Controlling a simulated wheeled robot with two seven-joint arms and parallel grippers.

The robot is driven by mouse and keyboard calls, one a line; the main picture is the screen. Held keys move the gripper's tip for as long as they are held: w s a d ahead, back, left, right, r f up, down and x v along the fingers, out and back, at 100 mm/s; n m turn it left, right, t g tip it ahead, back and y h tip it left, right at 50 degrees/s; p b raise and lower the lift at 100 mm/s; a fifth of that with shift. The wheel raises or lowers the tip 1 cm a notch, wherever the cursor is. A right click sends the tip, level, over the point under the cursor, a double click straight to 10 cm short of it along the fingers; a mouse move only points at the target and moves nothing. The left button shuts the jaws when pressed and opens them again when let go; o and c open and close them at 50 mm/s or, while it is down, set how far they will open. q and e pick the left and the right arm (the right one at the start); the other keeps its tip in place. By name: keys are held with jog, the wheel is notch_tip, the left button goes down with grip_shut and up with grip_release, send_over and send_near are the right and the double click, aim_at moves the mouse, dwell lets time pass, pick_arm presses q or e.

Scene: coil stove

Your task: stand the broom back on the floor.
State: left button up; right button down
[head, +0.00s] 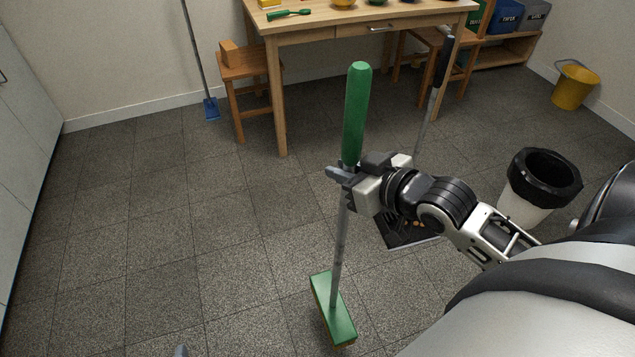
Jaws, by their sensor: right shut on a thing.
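The broom has a green grip (355,115), a grey stick and a green block head (333,312). It is close to upright, with its head down over the floor tiles. I cannot tell whether the head touches the floor. My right gripper (345,176) is shut on the stick just below the green grip. A small grey tip at the bottom edge looks like part of my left gripper (181,351); its jaws are out of the picture.
A long-handled dustpan (398,238) with bits in it stands behind my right gripper. A black-and-white bin (545,178) is to the right. A wooden table (330,24), a stool (245,66) and a blue-ended mop (211,108) are behind. The left floor is clear.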

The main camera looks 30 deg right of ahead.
pick_arm(q)
jog(key=f+b, duration=0.1)
jog(key=b, duration=0.2)
jog(key=shift+d+f, duration=0.1)
jog(key=shift+f, duration=0.05)
pick_arm(e)
jog(key=w+d+f, duration=0.1)
jog(key=w+f, duration=0.9)
jog(key=f, duration=0.1)
jog(key=shift+w+f, duration=0.15)
jog(key=shift+w, duration=0.1)
jog(key=c, duration=1.3)
grip_release()
jog(key=shift+f, duration=0.15)
